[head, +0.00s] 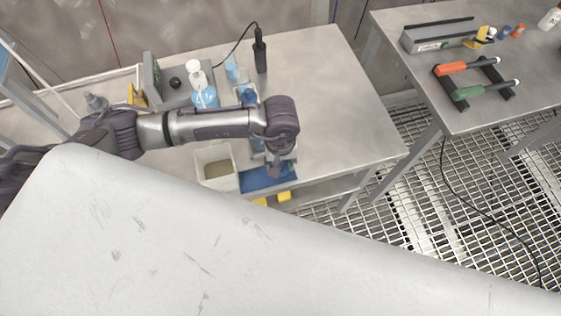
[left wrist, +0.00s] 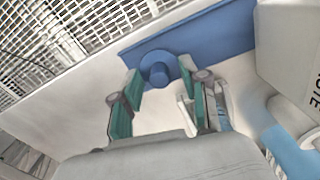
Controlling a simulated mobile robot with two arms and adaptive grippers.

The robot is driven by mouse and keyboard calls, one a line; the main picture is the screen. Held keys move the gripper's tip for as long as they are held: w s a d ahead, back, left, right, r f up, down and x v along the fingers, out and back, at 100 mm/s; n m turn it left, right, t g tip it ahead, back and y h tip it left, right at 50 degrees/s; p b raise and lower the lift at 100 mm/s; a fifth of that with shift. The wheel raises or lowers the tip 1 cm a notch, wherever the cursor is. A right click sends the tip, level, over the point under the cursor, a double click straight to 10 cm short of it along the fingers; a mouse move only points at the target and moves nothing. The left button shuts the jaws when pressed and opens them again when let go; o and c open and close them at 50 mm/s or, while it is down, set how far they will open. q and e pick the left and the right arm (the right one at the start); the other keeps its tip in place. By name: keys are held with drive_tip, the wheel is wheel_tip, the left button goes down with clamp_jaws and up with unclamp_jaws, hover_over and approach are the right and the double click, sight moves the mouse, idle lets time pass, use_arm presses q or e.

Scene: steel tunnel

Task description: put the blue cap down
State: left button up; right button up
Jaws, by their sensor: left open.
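The blue cap (left wrist: 158,68), round with a raised middle, shows in the left wrist view. It lies at the edge of a blue mat (left wrist: 215,32), just beyond and between my left gripper's fingertips. My left gripper (left wrist: 161,88) is open, with a finger on each side and a gap to the cap. In the head view my left gripper (head: 275,166) points down over the blue mat (head: 258,182) at the table's front edge. The cap cannot be made out there, hidden by the gripper. My right gripper is not in view.
A white bin (head: 213,168) stands left of the mat; its wall (left wrist: 285,45) shows in the wrist view. A pump bottle (head: 202,92) and a black upright tool (head: 259,52) stand behind. The steel table (head: 335,120) is clear to the right.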

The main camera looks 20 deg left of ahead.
sight(280, 164)
use_arm(q)
wheel_tip(280, 164, up, 12)
drive_tip(key=b, duration=0.3)
